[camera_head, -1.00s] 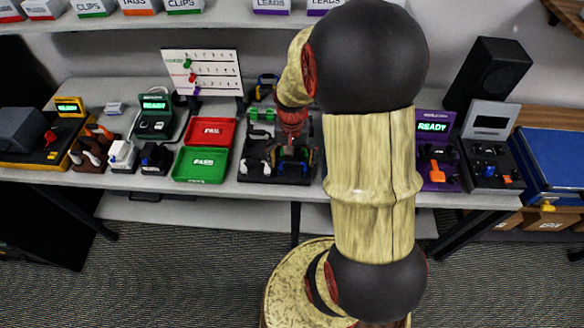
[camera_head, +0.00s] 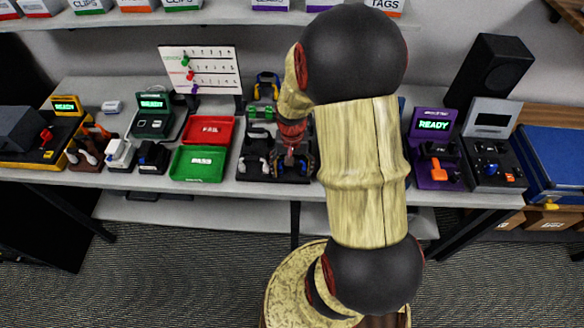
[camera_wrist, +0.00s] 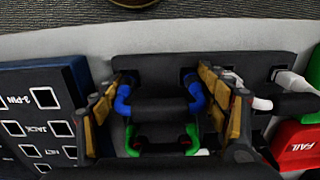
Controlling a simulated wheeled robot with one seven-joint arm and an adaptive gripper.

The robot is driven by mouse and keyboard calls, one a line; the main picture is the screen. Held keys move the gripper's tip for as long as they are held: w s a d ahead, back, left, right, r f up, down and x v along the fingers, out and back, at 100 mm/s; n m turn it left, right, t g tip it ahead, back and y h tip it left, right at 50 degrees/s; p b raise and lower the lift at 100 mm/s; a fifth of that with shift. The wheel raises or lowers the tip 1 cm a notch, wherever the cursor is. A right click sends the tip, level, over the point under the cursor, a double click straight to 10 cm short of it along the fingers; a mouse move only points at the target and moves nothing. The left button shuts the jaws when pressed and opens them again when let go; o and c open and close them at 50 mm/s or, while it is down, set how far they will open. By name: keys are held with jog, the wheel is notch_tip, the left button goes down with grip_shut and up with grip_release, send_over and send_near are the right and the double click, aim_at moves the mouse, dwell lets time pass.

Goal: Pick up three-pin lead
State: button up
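A black cable rack (camera_head: 256,176) stands on the table near the middle. In the wrist view the rack (camera_wrist: 160,66) holds a lead with blue ends (camera_wrist: 123,98), a lead with green and red parts (camera_wrist: 190,138) below it, and a white-ended lead (camera_wrist: 290,80) at the right. I cannot tell by sight which is the three-pin lead. My gripper (camera_wrist: 163,100) is open, its two brown fingers on either side of the blue-ended and green-red leads. In the head view my gripper (camera_head: 290,158) is over the rack's right part and hides some of it.
A dark blue panel (camera_wrist: 75,72) marked 3-PIN, JACK and NET lies left of the rack in the wrist view. Red FAIL (camera_head: 207,123) and green PASS (camera_head: 186,175) trays stand left of the rack. A purple READY station (camera_head: 441,179) stands at the right.

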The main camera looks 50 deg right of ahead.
jog(key=c, duration=0.6)
jog(key=shift+r, duration=0.45)
notch_tip(320, 180, up, 2)
jog(key=shift+r+p, duration=0.2)
jog(key=shift+p, duration=0.25)
jog(key=shift+s+a+r+p, duration=0.6)
jog(key=shift+s+r+p, duration=0.45)
jog(key=shift+s+r, duration=1.15)
jog(key=shift+s+a+r+p, duration=0.55)
jog(key=shift+s+r+p, duration=0.5)
jog(key=shift+s+r, duration=1.15)
jog(key=shift+s+a+r+p, duration=0.6)
jog(key=shift+s+r+p, duration=0.45)
jog(key=shift+s+r, duration=1.15)
jog(key=shift+s+f, duration=0.15)
jog(key=shift+f, duration=0.1)
